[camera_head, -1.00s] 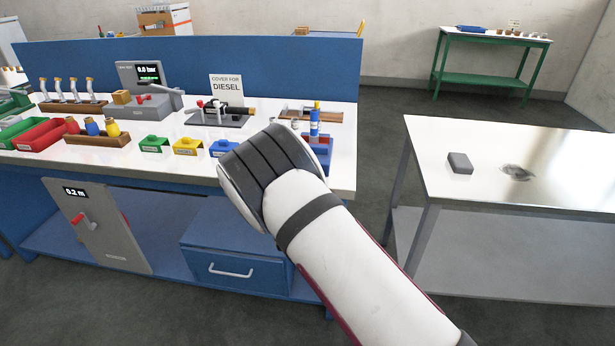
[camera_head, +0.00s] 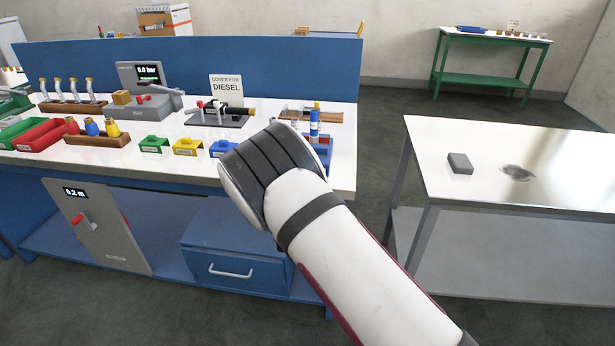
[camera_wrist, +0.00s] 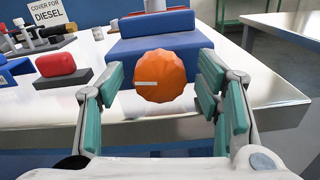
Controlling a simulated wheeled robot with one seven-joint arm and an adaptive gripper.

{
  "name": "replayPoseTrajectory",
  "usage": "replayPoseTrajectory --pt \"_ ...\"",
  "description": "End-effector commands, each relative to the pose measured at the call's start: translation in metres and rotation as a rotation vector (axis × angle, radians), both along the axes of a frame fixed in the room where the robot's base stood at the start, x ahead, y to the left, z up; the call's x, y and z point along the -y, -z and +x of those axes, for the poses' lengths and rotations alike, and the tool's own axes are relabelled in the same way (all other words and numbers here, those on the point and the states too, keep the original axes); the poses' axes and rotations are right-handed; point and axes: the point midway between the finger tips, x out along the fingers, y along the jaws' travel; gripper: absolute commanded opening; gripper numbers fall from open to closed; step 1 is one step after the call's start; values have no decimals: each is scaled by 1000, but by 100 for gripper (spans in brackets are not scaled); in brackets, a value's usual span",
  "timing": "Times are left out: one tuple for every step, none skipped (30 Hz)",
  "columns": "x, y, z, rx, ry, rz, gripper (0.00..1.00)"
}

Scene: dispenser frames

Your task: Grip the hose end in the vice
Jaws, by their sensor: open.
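What looks like the vice (camera_head: 217,117) is a dark plate with grey fittings, a red part and a black cylinder, on the white bench in front of the "COVER FOR DIESEL" sign. I cannot tell which part is the hose end. It shows partly at the upper left of the wrist view (camera_wrist: 42,38). In the wrist view my gripper (camera_wrist: 165,95) is open, its green-padded fingers on either side of a ridged orange round piece (camera_wrist: 160,75). Gaps show on both sides of this piece. In the head view the fingers are hidden behind my wrist.
A blue block (camera_wrist: 150,48) lies behind the orange piece. A red pad on a dark base (camera_wrist: 62,66) is to the left. Coloured holders (camera_head: 185,146) line the bench's front. A metal table (camera_head: 520,150) with a grey block (camera_head: 460,163) stands right, across a floor gap.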

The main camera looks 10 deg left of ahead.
Motion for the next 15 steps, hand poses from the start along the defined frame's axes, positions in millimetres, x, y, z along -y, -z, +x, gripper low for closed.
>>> replayPoseTrajectory --pt "-1 0 -4 -2 -1 0 59" --pt "-1 1 -7 -2 -1 0 59" --pt "-1 0 -11 -2 -1 0 59" --pt "-1 0 -16 -2 -1 0 59" --pt "-2 0 -21 -2 -1 0 59" --pt "-2 0 -28 -2 -2 0 59" --pt "-3 0 -34 -2 -3 -1 59" --pt "-3 0 -41 -3 -2 -1 59" --pt "-3 0 -49 -3 -2 -1 59" --pt "-3 0 -56 -3 -2 -1 59" --pt "-3 0 -62 -3 -2 -1 59" --pt "-4 0 -70 -2 -3 1 59" --pt "-4 0 -76 -3 -2 0 59" --pt "-4 0 -81 -2 -3 0 59" --pt "-4 0 -88 -1 -2 -1 59"
